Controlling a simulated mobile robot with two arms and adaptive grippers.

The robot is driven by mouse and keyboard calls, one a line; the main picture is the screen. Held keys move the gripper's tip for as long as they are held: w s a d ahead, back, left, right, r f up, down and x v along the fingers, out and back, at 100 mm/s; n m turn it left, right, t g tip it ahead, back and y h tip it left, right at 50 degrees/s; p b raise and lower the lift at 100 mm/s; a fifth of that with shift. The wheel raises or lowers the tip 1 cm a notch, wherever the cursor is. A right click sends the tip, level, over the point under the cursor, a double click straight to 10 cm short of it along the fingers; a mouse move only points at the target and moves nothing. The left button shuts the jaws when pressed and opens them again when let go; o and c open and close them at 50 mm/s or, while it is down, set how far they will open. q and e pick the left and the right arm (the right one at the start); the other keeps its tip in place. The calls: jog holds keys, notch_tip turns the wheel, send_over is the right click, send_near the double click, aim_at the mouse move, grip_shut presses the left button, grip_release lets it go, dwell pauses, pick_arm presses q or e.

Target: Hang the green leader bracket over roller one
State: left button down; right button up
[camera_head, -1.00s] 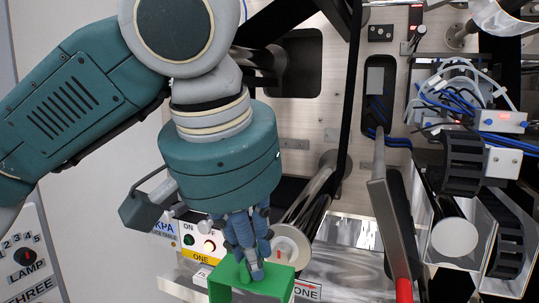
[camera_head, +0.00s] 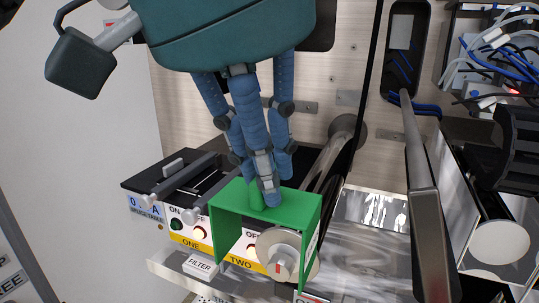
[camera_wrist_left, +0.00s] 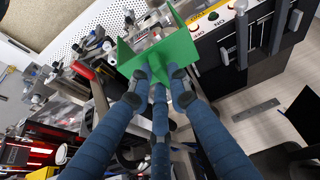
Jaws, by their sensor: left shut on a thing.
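The green leader bracket (camera_head: 228,205) is an open frame with a flat top and two side walls. In the left wrist view the bracket (camera_wrist_left: 178,50) lies just beyond the fingertips. My left gripper (camera_head: 262,188) has blue segmented fingers, pointing down and closed on an upright green tab on the bracket's top. Roller one (camera_head: 322,165) is a shiny cylinder running back to the panel. Its pale round end (camera_head: 283,250) shows in the bracket's opening, near the right wall. I cannot tell whether bracket and roller touch. My right gripper is out of view.
A control box with yellow ONE and TWO labels (camera_head: 190,240) stands left of and behind the bracket. A long grey bar (camera_head: 422,190) and another roller (camera_head: 500,242) are to the right. A shiny metal surface (camera_head: 365,225) lies between.

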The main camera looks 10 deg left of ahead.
pick_arm(q)
jog(key=shift+d+r, duration=0.2)
jog(key=shift+d, duration=0.05)
jog(key=shift+w+d+p, duration=0.2)
jog(key=shift+w+p, duration=0.2)
jog(key=shift+w, duration=0.45)
jog(key=shift+w+d+p, duration=1.4)
jog(key=shift+w+p, duration=0.3)
jog(key=shift+w, duration=2.95)
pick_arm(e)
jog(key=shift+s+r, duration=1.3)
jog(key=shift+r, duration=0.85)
pick_arm(q)
jog(key=shift+w+f+b, duration=0.1)
jog(key=shift+f+b, duration=3)
jog(key=shift+f, duration=1.8)
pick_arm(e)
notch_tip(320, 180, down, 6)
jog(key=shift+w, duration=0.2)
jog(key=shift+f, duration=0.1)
